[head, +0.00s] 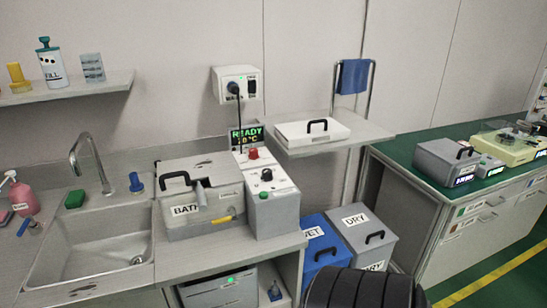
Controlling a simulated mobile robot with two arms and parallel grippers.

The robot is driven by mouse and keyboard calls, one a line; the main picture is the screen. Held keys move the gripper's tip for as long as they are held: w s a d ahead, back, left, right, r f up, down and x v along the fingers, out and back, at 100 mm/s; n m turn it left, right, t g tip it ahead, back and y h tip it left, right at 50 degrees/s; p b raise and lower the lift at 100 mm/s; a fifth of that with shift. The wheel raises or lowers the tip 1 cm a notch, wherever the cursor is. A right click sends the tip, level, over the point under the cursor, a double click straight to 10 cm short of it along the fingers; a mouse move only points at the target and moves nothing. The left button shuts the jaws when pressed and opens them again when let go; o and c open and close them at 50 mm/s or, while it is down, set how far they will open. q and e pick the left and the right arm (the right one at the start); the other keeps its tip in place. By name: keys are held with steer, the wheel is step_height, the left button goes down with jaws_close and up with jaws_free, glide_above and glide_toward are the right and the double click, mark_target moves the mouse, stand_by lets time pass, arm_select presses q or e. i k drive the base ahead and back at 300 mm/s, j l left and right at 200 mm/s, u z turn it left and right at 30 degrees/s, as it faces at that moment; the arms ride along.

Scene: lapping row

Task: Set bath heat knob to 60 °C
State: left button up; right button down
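The bath (168,222) is a grey box labelled BATH on the counter, with a black handle on its lid. The control box (285,205) stands against its right side. A red knob (252,153) sits at the back of the box top, and a black knob (267,175) is nearer the front. I cannot tell which one is the heat knob or read their settings. The display (246,136) behind them shows READY and a °C value whose first digit is unclear. Neither of my grippers is in view.
A sink (92,262) with a faucet is left of the bath. A white lidded tray (310,132) rests on a shelf behind right. Blue WET (318,246) and grey DRY (360,232) bins stand right of the counter. Black ribbed part of mine fills the bottom right.

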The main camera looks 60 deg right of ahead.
mark_target(253, 153)
steer(key=z, duration=2)
